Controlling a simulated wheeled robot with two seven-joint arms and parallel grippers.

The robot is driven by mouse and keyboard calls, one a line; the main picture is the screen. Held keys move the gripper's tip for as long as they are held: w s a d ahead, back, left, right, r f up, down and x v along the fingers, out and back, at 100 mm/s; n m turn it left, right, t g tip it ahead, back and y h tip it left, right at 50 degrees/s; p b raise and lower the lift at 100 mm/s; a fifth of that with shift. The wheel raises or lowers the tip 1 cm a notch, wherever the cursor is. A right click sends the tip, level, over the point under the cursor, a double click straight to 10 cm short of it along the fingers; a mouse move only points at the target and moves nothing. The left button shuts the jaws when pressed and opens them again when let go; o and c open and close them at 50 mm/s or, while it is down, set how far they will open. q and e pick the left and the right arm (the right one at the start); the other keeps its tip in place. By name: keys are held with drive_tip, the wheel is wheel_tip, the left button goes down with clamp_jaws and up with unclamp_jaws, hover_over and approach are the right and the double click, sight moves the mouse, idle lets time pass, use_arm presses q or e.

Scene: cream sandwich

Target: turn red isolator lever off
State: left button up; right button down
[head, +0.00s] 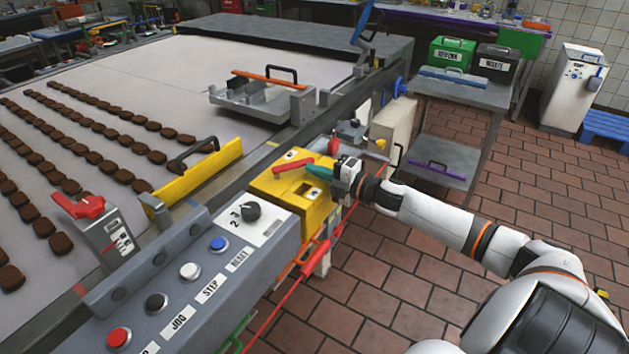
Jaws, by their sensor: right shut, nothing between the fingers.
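A red lever (294,164) lies across the top of a yellow box (275,190) beside the conveyor, in the middle of the head view. It slants up to the right. My right gripper (318,169) comes in from the right, with its teal fingertips at the right part of the box top, close to the lever's right end. The fingers look closed with nothing held. I cannot tell whether they touch the lever. My left gripper is not in view.
A grey control panel (187,295) with buttons and a black knob (251,211) adjoins the box. Another red handle (78,206) tops a grey unit at left. Rows of brown biscuits lie on the conveyor (180,85). A grey cart (465,92) stands behind my right arm; tiled floor lies right.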

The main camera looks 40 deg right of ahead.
drive_tip(key=shift+w+d+b, duration=0.3)
drive_tip(key=shift+w+d, duration=0.25)
drive_tip(key=shift+w, duration=0.2)
idle(0.3)
